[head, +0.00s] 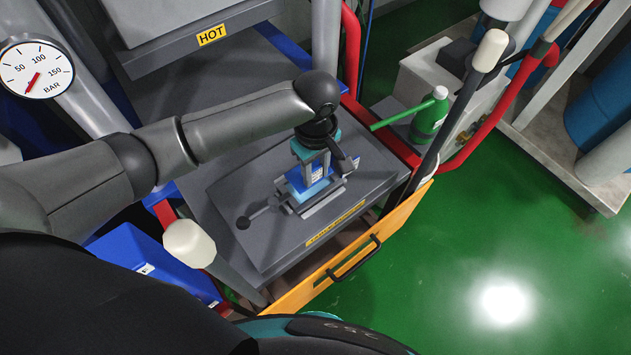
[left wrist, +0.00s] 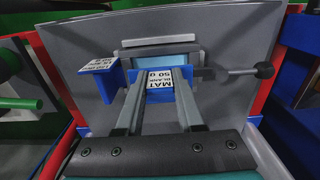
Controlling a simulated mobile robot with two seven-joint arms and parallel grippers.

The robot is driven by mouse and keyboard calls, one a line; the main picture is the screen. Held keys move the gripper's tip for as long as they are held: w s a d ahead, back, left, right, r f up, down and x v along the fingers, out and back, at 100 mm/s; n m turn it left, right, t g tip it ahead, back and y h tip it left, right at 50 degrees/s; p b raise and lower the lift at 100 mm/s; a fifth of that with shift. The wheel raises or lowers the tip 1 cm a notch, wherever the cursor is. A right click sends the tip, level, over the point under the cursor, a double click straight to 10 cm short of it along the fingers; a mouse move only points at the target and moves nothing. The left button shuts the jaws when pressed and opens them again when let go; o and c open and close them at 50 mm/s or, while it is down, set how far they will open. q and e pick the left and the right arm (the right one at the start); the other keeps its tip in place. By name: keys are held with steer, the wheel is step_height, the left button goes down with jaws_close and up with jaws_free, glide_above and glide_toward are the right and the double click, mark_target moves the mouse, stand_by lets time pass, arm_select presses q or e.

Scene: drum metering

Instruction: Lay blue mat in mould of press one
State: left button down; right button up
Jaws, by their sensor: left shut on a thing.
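My left gripper (head: 314,176) reaches down over the grey lower plate of the press (head: 250,190). In the left wrist view its two fingers (left wrist: 160,76) are shut on a blue mat (left wrist: 158,86) with a white "MAT BLANK 50 g" label. The mould (left wrist: 160,44) is a grey frame with a light blue inside, just beyond the fingertips; it also shows in the head view (head: 328,197). Whether the held mat touches the mould is unclear. My right gripper is not in view.
The upper plate with a "HOT" sign (head: 212,35) is above and behind. A dark-knobbed handle (head: 243,223) sticks out beside the mould. An orange front panel (head: 350,262), red rails and a green bottle (head: 430,115) are around. A blue bin (head: 150,262) stands left.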

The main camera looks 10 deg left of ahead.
mark_target(315, 182)
arm_select(q)
step_height(315, 182, down, 4)
steer(key=shift+r+b, duration=0.2)
steer(key=shift+b, duration=0.15)
steer(key=shift+f, duration=0.45)
steer(key=shift+f, duration=0.15)
steer(key=c, duration=0.5)
jaws_free()
step_height(315, 182, up, 12)
steer(key=shift+r+p, duration=0.2)
steer(key=shift+p, duration=0.85)
